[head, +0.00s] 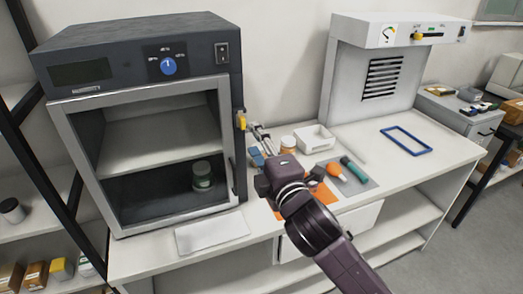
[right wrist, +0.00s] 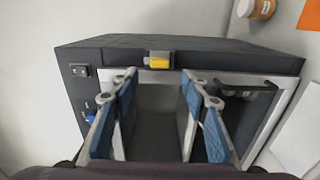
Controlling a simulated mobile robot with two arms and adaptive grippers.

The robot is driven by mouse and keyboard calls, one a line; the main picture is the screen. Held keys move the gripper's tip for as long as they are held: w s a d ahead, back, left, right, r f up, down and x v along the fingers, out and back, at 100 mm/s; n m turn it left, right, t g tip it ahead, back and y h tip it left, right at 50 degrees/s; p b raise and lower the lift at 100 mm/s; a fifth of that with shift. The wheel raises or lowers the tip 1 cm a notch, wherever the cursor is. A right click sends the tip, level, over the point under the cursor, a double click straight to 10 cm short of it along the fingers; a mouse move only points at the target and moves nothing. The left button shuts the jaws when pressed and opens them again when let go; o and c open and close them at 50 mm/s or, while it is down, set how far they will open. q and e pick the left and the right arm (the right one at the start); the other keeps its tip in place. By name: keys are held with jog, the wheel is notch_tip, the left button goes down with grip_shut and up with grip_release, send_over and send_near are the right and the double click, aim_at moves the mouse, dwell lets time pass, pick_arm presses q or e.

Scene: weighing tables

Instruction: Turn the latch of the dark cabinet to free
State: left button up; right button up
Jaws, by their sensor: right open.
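The dark cabinet (head: 135,40) stands at the left of the table, with a light-framed front and a blue knob (head: 168,66) on its top panel. Its small yellow latch (head: 242,120) is on the right edge of the front. In the right wrist view the yellow latch (right wrist: 159,62) lies level on a dark mount, ahead of the fingers and between their lines. My right gripper (head: 258,131) is just right of the latch; in the right wrist view the gripper (right wrist: 158,82) is open and empty, with blue-padded fingers apart from the latch. My left gripper is not in view.
A jar (head: 203,175) stands inside the cabinet. A white tray (head: 313,138), an orange ball-like item (head: 333,169) and a green tool (head: 354,170) lie near my right arm. A white hood (head: 385,70) and a blue frame (head: 406,140) are farther right.

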jog(key=v, duration=0.3)
jog(key=shift+s+d, duration=0.1)
jog(key=shift+s, duration=0.25)
